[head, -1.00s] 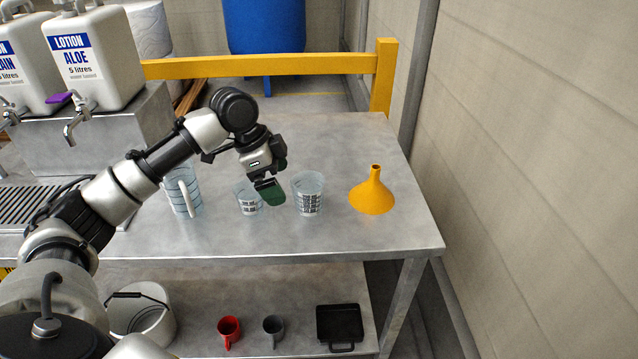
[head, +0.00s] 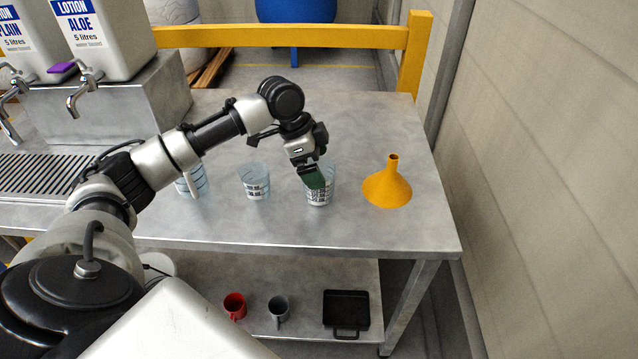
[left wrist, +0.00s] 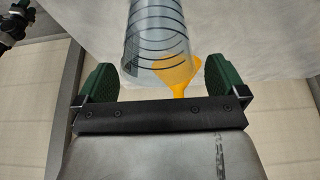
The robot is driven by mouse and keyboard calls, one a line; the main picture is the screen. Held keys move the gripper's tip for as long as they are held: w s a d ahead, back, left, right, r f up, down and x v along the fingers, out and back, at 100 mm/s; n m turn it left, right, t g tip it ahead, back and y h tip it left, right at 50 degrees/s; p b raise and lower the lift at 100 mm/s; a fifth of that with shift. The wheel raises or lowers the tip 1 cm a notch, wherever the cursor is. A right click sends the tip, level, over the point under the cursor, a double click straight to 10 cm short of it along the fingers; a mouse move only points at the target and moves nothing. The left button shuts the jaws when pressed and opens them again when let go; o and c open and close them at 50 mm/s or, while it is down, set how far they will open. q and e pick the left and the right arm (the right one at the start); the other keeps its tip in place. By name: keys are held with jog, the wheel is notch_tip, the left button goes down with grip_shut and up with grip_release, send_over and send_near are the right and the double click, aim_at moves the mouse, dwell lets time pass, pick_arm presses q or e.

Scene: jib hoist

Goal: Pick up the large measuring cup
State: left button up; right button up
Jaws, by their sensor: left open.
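The large measuring cup (head: 320,199), clear with dark marks, stands upright on the metal table, left of the funnel. My left gripper (head: 314,178) is over it, and a green finger hides part of the cup's rim and side. In the left wrist view the clear cup with dark rings (left wrist: 158,30) reaches in between the two open green fingers of my left gripper (left wrist: 160,83). Gaps show on both sides of it. A smaller clear cup (head: 257,186) stands to its left.
A yellow funnel (head: 387,188) stands right of the cup. A clear jug (head: 190,183) is partly behind my left arm. Lotion containers with taps (head: 108,38) stand at the left.

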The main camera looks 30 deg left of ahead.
pick_arm(q)
jog(key=x, duration=0.2)
jog(key=shift+d+f, duration=0.2)
jog(key=shift+f, duration=0.45)
jog(key=c, duration=0.9)
pick_arm(e)
jog(key=shift+w+d, duration=0.1)
jog(key=shift+d, duration=0.05)
pick_arm(q)
jog(key=shift+r, duration=0.1)
